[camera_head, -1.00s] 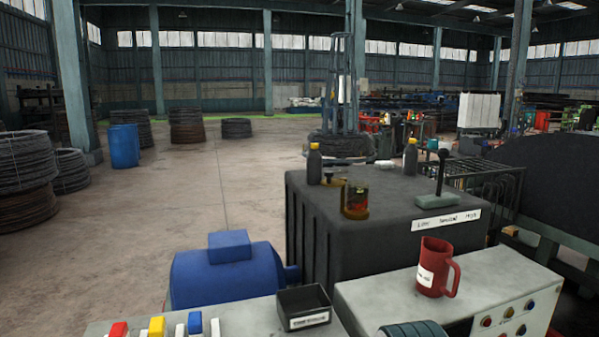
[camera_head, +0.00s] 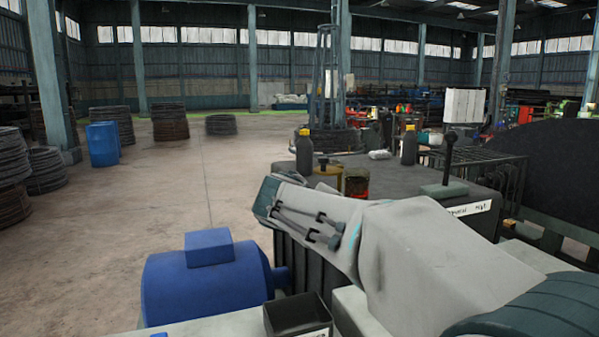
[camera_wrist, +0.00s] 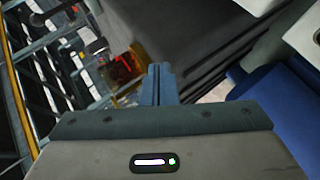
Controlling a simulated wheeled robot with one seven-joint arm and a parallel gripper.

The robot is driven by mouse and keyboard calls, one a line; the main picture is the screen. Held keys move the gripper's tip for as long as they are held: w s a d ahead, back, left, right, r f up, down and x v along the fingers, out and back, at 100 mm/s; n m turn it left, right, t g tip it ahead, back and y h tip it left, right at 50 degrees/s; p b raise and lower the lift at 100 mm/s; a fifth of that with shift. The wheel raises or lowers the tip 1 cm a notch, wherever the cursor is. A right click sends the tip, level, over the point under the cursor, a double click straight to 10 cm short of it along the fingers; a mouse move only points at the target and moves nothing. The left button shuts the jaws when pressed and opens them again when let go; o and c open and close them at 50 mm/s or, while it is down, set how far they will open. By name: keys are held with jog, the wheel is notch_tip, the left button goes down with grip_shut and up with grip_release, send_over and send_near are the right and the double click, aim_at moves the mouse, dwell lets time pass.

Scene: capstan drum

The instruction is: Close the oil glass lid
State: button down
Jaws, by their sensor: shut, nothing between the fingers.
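The oil glass (camera_head: 356,183) stands on top of the dark gearbox housing. It is an amber, reddish glass with a brass-coloured body, partly hidden low down by my arm. A yellow-brass piece with a dark knob (camera_head: 328,174) is just left of it; I cannot tell if this is its lid. In the wrist view the oil glass (camera_wrist: 122,68) shows left of my fingers, apart from them. My gripper (camera_wrist: 158,67) is shut and empty beside the dark housing. In the head view my arm crosses in front of the housing, and the fingertips cannot be made out.
The dark housing (camera_head: 300,262) carries two dark bottles with yellow caps, the left one (camera_head: 305,152) and the right one (camera_head: 409,146), plus a black-knobbed lever (camera_head: 447,165). A blue motor (camera_head: 205,280) and a black tray (camera_head: 298,318) are in front. Open floor lies left.

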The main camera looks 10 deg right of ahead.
jog(key=w+a+r+n+t+h+b, duration=0.3)
jog(key=w+a+r+t, duration=0.3)
jog(key=w+a+r, duration=0.55)
jog(key=d+f+p+x, duration=0.15)
jog(key=p+x, duration=0.25)
jog(key=x, duration=0.8)
jog(key=shift+s+d+f, duration=0.15)
jog(key=shift+s+f, duration=0.05)
jog(key=shift+s, duration=0.5)
jog(key=shift+s+d+f, duration=0.1)
jog(key=shift+s+f, duration=0.1)
jog(key=shift+s, duration=0.45)
jog(key=shift+s+d+f, duration=0.15)
jog(key=shift+s+f, duration=0.05)
jog(key=shift+s, duration=0.5)
jog(key=shift+d+f+y+b, duration=0.2)
jog(key=shift+y+b, duration=0.1)
jog(key=shift+b, duration=0.3)
jog(key=shift+s+r+n+t+y+b, duration=0.2)
jog(key=shift+n+t+y+b, duration=0.1)
jog(key=shift+t, duration=0.1)
